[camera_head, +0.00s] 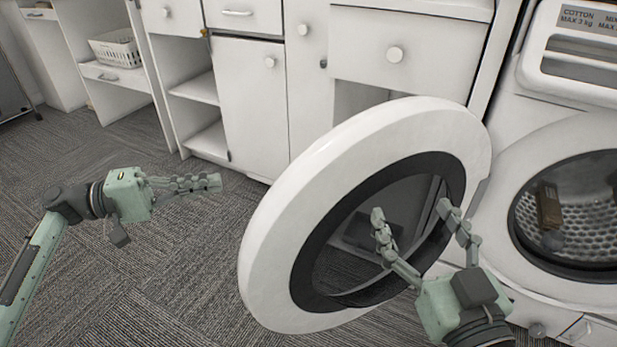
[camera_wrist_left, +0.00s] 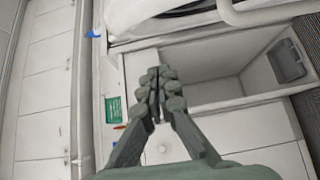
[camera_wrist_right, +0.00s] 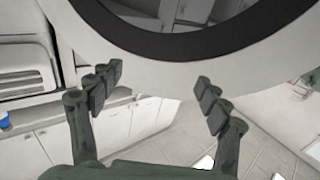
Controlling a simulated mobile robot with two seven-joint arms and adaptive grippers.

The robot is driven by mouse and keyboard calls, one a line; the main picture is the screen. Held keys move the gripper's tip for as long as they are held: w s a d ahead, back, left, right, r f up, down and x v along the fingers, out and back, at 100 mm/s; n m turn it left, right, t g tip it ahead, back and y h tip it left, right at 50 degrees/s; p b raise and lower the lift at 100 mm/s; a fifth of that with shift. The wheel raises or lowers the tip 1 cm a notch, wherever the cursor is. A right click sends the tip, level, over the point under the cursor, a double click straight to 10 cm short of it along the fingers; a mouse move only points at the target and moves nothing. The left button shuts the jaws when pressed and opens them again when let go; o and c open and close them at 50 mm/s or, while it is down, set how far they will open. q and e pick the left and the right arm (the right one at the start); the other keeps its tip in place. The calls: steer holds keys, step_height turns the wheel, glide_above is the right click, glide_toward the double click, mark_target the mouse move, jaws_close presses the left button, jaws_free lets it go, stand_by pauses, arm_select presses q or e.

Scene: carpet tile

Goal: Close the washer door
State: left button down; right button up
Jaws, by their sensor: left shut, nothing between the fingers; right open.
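The washer door (camera_head: 277,235) stands swung open, a large white ring with a dark inner band and clear middle. The washer (camera_head: 500,225) is at the right, its round drum opening (camera_head: 590,225) uncovered, with a brown item (camera_head: 549,205) inside. My right gripper (camera_head: 411,212) is open and empty, its fingers overlapping the door's lower right part in the head view. In the right wrist view, the white door rim (camera_wrist_right: 165,75) crosses above and behind the open fingers (camera_wrist_right: 159,78); contact cannot be told. My left gripper (camera_head: 214,183) is shut and empty, left of the door and apart from it.
White cabinets and drawers (camera_head: 250,105) line the back, with open shelves and a white basket (camera_head: 117,48) at the far left. Grey carpet (camera_head: 190,270) is clear between my left arm and the door. The left wrist view shows an open compartment (camera_wrist_left: 225,85) beyond the fingers.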

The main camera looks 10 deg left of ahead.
mark_target(277, 188)
arm_select(q)
steer(key=d, duration=1.2)
steer(key=shift+w+d+r+p, duration=0.15)
steer(key=shift+d+r+p, duration=0.1)
steer(key=shift+p, duration=0.15)
arm_select(e)
steer(key=shift+g+h, duration=0.6)
steer(key=shift+g, duration=0.3)
steer(key=d+f, duration=0.1)
steer(key=f, duration=0.1)
steer(key=d+f, duration=0.1)
steer(key=shift+w+d+f, duration=0.3)
steer(key=shift+d+f, duration=0.05)
steer(key=shift+f, duration=0.05)
